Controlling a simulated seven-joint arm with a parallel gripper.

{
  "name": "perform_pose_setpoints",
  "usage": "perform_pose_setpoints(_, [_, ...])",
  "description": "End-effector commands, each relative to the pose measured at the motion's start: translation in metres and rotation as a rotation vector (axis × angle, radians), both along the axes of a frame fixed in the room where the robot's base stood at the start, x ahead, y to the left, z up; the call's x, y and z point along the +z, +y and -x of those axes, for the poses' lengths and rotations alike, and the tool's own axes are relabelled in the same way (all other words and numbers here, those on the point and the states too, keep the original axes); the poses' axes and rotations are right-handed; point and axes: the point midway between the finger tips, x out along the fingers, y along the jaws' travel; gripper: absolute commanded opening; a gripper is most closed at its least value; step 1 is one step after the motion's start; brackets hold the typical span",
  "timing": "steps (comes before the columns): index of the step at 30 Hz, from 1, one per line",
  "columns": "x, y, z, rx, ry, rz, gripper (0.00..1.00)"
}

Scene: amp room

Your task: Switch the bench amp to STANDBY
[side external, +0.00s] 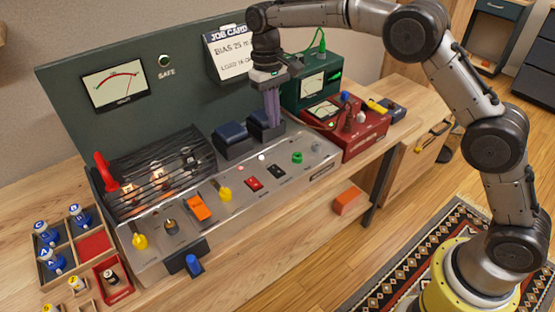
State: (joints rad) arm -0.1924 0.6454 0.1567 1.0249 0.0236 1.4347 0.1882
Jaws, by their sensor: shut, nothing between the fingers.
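The bench amp (152,258) has a pale sloped front panel running along the bench. On it are yellow knobs (140,241), a dark knob (171,228), an orange switch (199,208), a red switch (254,184), a black switch (277,171) and a green knob (297,157). Their labels are too small to read, so I cannot tell which is STANDBY. My gripper (273,122) points down, shut and empty, over the amp's right part beside the dark blue blocks (232,132). It is behind the red and black switches in the picture; contact cannot be told.
A wire cage (185,143) with glowing tubes covers the amp's left part. A red lever (105,168) stands beside it. A red meter box (365,140) and green instrument (295,95) stand right of my gripper. A parts tray (62,225) lies left. Space above the front panel is clear.

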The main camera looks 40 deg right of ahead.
Motion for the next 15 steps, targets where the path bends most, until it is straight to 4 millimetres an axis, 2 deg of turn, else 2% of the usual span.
perform_pose_setpoints(5, [-0.002,0.0,0.001,0.0,0.001,0.0,0.0])
perform_pose_setpoints(8, [-0.01,0.0,0.001,0.0,0.001,0.0,0.0])
perform_pose_setpoints(15, [-0.052,0.0,0.008,0.001,0.005,0.001,0.0])
